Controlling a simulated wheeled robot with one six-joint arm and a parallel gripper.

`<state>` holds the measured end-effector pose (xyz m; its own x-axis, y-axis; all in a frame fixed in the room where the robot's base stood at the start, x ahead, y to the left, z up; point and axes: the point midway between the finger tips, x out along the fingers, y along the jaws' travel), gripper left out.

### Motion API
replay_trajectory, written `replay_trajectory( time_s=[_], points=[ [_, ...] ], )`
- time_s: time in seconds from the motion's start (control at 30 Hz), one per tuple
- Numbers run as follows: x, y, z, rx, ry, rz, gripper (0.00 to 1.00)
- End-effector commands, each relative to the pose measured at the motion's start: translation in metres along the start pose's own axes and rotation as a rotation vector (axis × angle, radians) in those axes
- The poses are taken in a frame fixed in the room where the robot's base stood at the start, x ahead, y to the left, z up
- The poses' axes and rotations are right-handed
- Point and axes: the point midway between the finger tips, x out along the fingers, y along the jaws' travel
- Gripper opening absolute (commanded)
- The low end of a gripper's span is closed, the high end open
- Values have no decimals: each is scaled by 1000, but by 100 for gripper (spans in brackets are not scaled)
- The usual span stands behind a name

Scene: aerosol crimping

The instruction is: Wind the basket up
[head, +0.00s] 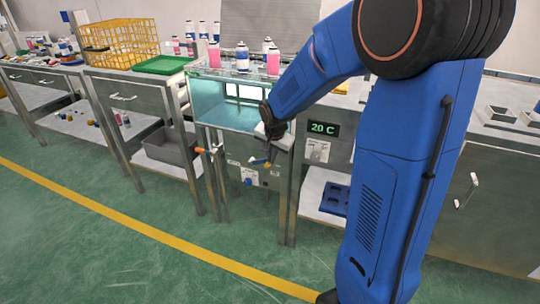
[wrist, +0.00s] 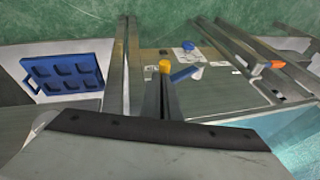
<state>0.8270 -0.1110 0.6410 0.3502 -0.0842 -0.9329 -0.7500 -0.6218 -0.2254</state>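The crank has a blue arm (wrist: 186,73) and a yellow knob (wrist: 165,66). It sits on the front panel of the glass-walled water tank (head: 208,98); its blue arm also shows in the head view (head: 258,161). My gripper (wrist: 163,84) points at the panel with its two fingers close together. The yellow knob sits between their tips, so the gripper looks shut on it. The tank is lit inside and holds bluish water. I cannot make out the winding basket in it; my arm covers the tank's right side.
An orange-handled lever (wrist: 277,64) sticks out beside the crank; it also shows in the head view (head: 200,150). A display (head: 323,128) reads 20 C. A blue tray (wrist: 62,74) lies on a low shelf. Bottles and a yellow crate (head: 118,42) stand on the benches. The green floor in front is clear.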

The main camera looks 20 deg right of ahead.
Motion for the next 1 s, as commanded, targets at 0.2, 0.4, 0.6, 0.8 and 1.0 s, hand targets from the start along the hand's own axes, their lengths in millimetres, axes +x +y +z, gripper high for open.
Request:
replay_trajectory(
  time_s=[0.2,0.4,0.6,0.8,1.0],
  points=[
    [18,15,3,1,-3,4,0],
    [33,26,7,1,-3,5,0],
    [42,32,10,0,-2,3,0],
    [47,34,10,0,0,1,0],
    [48,34,10,0,0,1,0]
  ],
)
